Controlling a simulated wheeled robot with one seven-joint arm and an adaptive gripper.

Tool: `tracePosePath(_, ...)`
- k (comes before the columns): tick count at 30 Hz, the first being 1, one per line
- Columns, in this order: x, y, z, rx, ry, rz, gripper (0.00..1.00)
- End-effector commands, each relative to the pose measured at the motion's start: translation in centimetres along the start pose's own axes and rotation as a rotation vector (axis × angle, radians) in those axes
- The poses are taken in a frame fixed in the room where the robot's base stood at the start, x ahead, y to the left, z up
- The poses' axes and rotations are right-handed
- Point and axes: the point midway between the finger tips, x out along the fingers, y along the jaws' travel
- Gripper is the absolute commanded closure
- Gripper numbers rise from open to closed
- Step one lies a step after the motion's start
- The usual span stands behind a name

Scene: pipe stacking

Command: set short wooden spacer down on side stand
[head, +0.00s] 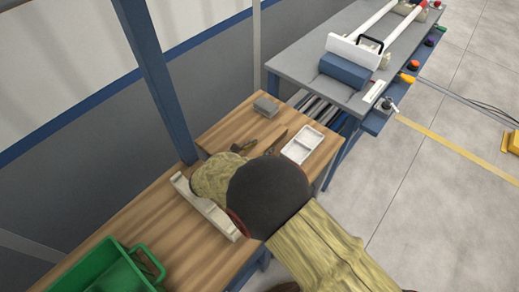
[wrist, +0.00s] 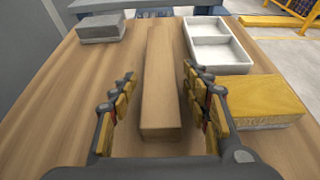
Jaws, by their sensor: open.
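The short wooden spacer (wrist: 162,80) is a plain light-brown bar in the wrist view. It appears to lie flat on the wooden top of the side stand (wrist: 60,110), pointing away from me. My gripper (wrist: 153,84) is open, with one finger on each side of the spacer and a visible gap on both sides. In the head view my gripper's (head: 261,143) fingers show beyond my arm, over the stand top (head: 228,127). The spacer cannot be made out clearly there.
A white two-compartment tray (wrist: 218,45) and a yellow sponge-like block (wrist: 262,98) lie right of the spacer. A grey block (wrist: 100,27) lies left. A green bin (head: 112,266) is at lower left; a grey workbench (head: 300,68) stands beyond the stand.

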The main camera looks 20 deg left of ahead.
Motion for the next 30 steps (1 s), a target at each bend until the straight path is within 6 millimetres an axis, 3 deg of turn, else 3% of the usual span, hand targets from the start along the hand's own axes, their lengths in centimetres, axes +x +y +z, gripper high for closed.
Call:
tracePosePath(5,-1.9,0.1,0.4,-0.001,0.000,0.003,0.52)
tracePosePath(18,-10.3,0.1,0.4,0.000,0.000,0.003,0.52)
tracePosePath(24,-11.9,0.0,0.3,0.000,0.000,0.000,0.52)
tracePosePath(30,-12.1,0.0,0.2,0.000,0.000,0.000,0.52)
